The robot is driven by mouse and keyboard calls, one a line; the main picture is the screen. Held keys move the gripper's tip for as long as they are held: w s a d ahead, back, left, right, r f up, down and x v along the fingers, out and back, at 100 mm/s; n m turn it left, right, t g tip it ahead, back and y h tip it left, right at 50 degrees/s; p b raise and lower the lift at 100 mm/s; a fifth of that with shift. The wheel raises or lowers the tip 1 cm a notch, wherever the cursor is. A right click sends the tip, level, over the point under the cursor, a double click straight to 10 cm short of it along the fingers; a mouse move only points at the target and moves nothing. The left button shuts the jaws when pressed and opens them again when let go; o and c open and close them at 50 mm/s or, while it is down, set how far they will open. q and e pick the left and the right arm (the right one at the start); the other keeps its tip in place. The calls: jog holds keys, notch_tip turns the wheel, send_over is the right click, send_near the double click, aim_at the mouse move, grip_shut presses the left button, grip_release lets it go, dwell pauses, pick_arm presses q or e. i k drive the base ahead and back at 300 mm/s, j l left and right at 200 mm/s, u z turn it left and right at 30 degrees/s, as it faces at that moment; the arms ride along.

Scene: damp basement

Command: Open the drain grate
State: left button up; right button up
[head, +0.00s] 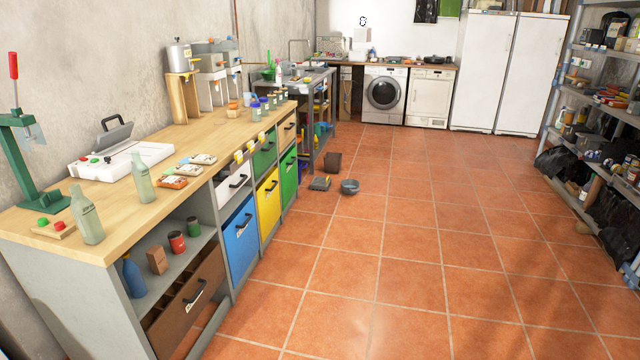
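A small flat grey square thing (320,183) lies on the tiled floor beyond the far end of the workbench. It may be the drain grate, but it is too small to tell. A reddish spot shows on it. Just right of it, apart, a round dark grey tub-like thing (349,187) stands on the floor. Neither of my grippers is in view.
A wooden-topped workbench (222,139) with coloured drawers runs along the left, one brown lower drawer (190,300) pulled out. A brown bin (332,162) stands near the grey things. Loaded shelves (565,75) line the right. The middle floor (430,230) is clear.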

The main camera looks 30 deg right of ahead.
aim_at(323, 181)
jog(key=i+l+z, duration=0.25)
jog(key=i+l, duration=0.15)
jog(key=i+l+z, duration=0.55)
jog(key=i, duration=0.35)
jog(key=i+l+z, duration=0.25)
jog(key=i, duration=0.25)
jog(key=i+j+z, duration=0.1)
jog(key=i+z, duration=0.2)
jog(key=i, duration=3.85)
